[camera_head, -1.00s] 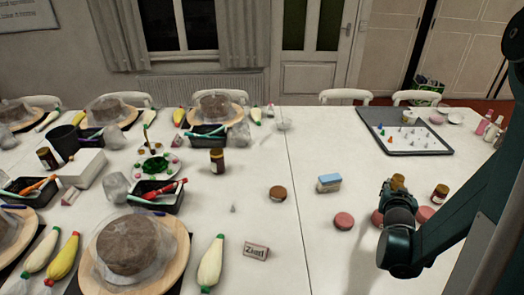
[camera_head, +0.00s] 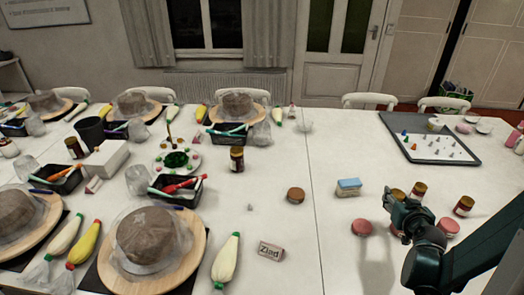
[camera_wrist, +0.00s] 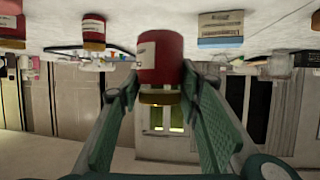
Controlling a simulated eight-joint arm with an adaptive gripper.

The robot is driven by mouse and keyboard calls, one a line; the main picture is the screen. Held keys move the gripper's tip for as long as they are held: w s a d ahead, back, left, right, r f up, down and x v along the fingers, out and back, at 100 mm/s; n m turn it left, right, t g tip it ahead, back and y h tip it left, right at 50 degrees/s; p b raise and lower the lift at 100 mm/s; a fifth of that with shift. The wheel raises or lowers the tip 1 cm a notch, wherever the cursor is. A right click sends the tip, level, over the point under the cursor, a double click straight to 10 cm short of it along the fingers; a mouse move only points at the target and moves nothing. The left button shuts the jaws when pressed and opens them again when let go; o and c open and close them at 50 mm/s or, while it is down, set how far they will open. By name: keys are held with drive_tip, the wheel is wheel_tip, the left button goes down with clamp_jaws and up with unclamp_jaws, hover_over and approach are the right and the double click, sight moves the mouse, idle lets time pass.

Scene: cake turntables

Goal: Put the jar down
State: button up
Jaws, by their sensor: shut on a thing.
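My gripper (camera_head: 396,204) is low over the right part of the white table, shut on a jar (camera_wrist: 160,60) with a dark red body, a pale label and a gold lid. The wrist view is upside down, so the jar is upright between the green fingers. In the head view the held jar's gold lid (camera_head: 397,193) shows just past the fingers, its body mostly hidden by them. I cannot tell whether its base touches the table.
A similar jar (camera_head: 418,190) stands close to the right, and another (camera_head: 465,206) farther right. A blue-and-white block (camera_head: 348,187) is to the left. A grey tray (camera_head: 470,157) of small pieces lies behind. Table in front is mostly clear.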

drive_tip(key=a+r+n+g+y, duration=0.25)
drive_tip(key=a+n+y, duration=0.35)
drive_tip(key=a, duration=0.5)
drive_tip(key=a+r+n+g+y, duration=0.25)
drive_tip(key=a+n+y, duration=0.35)
drive_tip(key=a, duration=0.5)
drive_tip(key=s+a+r+n+g+y, duration=0.3)
drive_tip(key=a+r+n+g, duration=0.5)
drive_tip(key=a+r, duration=0.65)
hover_over(292, 227)
wheel_tip(292, 227, down, 19)
drive_tip(key=shift+f, duration=0.15)
drive_tip(key=shift+w, duration=0.1)
drive_tip(key=shift+f, duration=0.1)
wheel_tip(292, 227, down, 6)
drive_tip(key=b, duration=0.2)
drive_tip(key=shift+f, duration=0.1)
drive_tip(key=shift+f+b, duration=0.6)
drive_tip(key=shift+f, duration=1.2)
